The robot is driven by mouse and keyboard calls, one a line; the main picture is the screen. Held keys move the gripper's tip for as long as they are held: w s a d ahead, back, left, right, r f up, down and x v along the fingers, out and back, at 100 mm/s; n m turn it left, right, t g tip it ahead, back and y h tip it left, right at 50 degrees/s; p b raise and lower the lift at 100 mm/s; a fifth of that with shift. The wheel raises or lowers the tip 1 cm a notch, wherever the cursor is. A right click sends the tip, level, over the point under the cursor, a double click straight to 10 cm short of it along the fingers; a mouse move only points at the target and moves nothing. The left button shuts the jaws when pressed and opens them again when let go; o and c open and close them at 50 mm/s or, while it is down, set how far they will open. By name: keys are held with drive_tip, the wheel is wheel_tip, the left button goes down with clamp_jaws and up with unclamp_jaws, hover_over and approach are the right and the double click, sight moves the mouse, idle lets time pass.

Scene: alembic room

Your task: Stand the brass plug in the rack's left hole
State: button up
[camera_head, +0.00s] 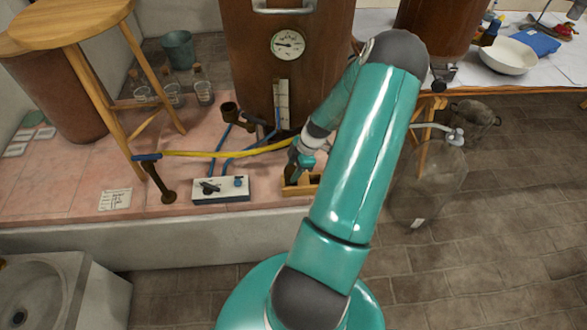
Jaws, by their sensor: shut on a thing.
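A small yellow wooden rack (312,190) sits at the front edge of the pink tiled ledge, left of my arm. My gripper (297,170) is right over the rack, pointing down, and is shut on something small. I take this to be the brass plug, but the fingers and arm hide its shape. I cannot tell whether it is above a hole, partly in it or touching the rack. The rack's holes are not clear, and its right part is close to my arm.
A large copper vessel (253,60) rises behind. A glass flask (430,190) stands right.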

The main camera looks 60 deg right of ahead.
sight(289, 171)
drive_tip(key=shift+f, duration=1.4)
idle(2.9)
drive_tip(key=o, duration=1.1)
drive_tip(key=shift+o, duration=0.2)
drive_tip(key=shift+r, duration=3.45)
drive_tip(key=shift+s, duration=0.15)
